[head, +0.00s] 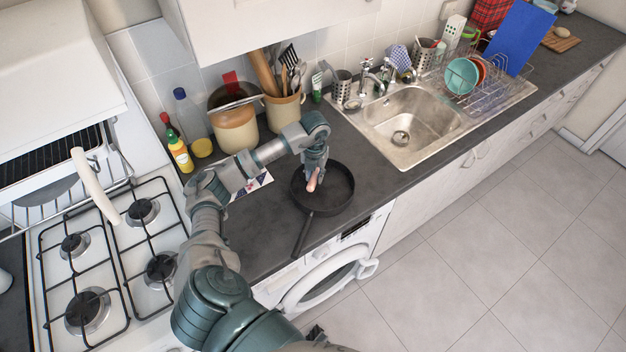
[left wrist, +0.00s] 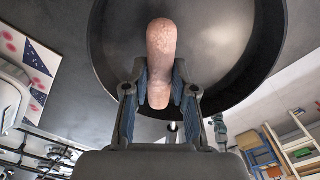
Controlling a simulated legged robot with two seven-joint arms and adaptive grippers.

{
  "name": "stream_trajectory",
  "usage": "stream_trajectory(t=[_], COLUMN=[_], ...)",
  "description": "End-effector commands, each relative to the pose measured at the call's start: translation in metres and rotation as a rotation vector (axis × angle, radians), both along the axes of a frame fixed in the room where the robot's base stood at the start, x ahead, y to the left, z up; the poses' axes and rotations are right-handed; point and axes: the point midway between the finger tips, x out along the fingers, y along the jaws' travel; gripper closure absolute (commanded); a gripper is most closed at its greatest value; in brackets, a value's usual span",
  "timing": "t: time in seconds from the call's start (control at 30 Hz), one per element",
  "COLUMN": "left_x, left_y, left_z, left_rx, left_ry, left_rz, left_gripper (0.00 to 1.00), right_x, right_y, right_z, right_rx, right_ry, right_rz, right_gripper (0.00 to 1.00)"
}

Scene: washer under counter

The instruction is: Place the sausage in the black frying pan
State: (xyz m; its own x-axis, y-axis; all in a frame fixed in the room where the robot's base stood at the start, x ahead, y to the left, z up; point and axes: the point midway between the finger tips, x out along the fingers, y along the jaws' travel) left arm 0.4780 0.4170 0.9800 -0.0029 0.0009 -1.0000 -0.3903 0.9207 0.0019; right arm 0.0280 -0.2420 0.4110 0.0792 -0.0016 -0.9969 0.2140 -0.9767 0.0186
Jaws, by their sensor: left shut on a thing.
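The black frying pan (head: 338,195) lies on the dark counter, its handle pointing toward the front edge. The pan also fills much of the left wrist view (left wrist: 235,75). My left gripper (head: 314,178) is over the left part of the pan. It is shut on the pinkish-brown sausage (head: 312,181), which sits between its two fingers in the left wrist view (left wrist: 161,60). I cannot tell whether the sausage touches the pan's floor. A small dark tip at the bottom of the head view may be part of my right arm; my right gripper is not clearly seen.
A gas hob (head: 100,262) is at the left and a metal sink (head: 428,125) at the right. Utensil pots (head: 284,108) and bottles (head: 180,152) stand along the wall. A white washer (head: 325,280) is under the counter. A printed sheet (head: 252,184) lies left of the pan.

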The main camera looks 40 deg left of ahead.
Motion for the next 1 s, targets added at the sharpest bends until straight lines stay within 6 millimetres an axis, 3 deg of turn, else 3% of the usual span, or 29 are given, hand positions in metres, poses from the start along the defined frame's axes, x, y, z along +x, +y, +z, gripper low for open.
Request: stream_trajectory(t=[0.27,0.47,0.5,0.57,0.87,1.0], left_x=[0.000,0.000,0.000,0.000,0.000,0.001], left_y=[0.005,0.006,0.006,0.005,0.001,0.003], left_z=[-0.035,-0.038,-0.038,-0.037,-0.035,-0.025], left_rx=[-0.005,-0.006,-0.005,-0.005,0.000,-0.001], left_ry=[0.004,0.001,0.001,0.001,0.001,-0.003], left_rz=[0.001,0.000,0.000,0.000,0.000,0.000], left_gripper=[1.00,1.00,0.64,0.49,0.49,0.49], right_x=[0.000,0.000,0.000,0.000,0.000,0.000], right_y=[0.001,0.000,0.001,0.001,0.003,0.003], right_z=[0.005,0.005,0.005,0.005,0.005,0.004], right_rx=[0.000,0.000,0.000,0.001,0.004,0.003], right_ry=[0.000,0.000,0.000,0.000,0.000,0.000], right_rz=[-0.002,-0.002,-0.002,-0.002,-0.002,-0.001], right_gripper=[0.60,0.60,0.60,0.60,0.60,0.60])
